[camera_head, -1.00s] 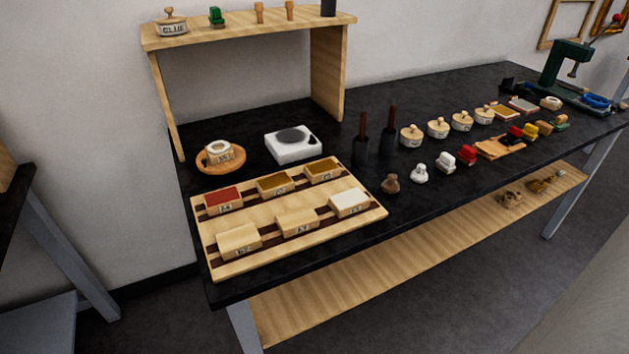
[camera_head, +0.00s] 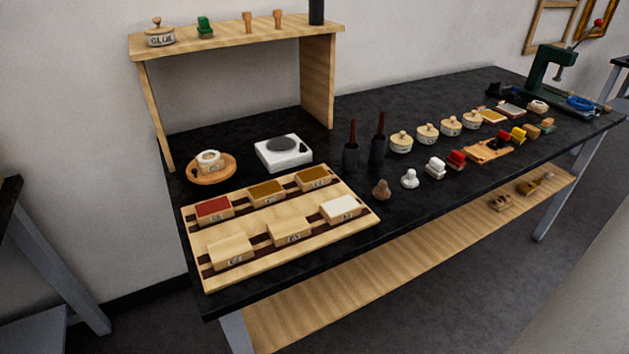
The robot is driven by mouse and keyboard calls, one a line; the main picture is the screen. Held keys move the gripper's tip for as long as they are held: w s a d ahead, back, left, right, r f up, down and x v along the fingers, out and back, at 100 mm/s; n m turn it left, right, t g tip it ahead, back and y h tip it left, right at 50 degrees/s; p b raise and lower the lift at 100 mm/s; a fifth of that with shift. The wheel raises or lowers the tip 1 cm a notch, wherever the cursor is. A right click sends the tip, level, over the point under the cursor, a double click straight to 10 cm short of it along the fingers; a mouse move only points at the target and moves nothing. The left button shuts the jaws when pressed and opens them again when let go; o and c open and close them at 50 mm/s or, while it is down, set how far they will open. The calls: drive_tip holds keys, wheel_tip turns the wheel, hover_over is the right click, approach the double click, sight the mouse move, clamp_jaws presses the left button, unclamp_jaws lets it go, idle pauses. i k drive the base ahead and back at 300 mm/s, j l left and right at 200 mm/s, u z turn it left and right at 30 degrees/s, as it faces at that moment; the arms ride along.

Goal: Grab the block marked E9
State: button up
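A wooden board (camera_head: 262,226) with dark stripes lies at the near left end of the black table and bears several labelled blocks. The back row has a red-topped block (camera_head: 213,209), a brown-topped block (camera_head: 266,192) and an ochre-topped block (camera_head: 315,178). The front row has two plain wooden blocks, one at the left (camera_head: 230,250) and one in the middle (camera_head: 290,231), and a white-topped block (camera_head: 343,208). The labels are too small to read surely, so I cannot tell which block is E9. My gripper is not in view.
Behind the board are a white hotplate (camera_head: 283,152), a round wooden dish (camera_head: 211,168) and a wooden shelf (camera_head: 318,80). Dark holders (camera_head: 377,154), lidded pots (camera_head: 427,133) and small stamps (camera_head: 410,179) stand to the right. The black table's (camera_head: 315,262) front edge is bare.

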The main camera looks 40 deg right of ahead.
sight(312, 178)
drive_tip(key=l, duration=0.7)
drive_tip(key=k+l, duration=0.15)
drive_tip(key=l, duration=1.3)
drive_tip(key=k+l, duration=0.1)
drive_tip(key=l, duration=0.6)
drive_tip(key=i+l, duration=0.7)
drive_tip(key=l, duration=0.15)
drive_tip(key=i, duration=0.25)
drive_tip(key=u, duration=0.05)
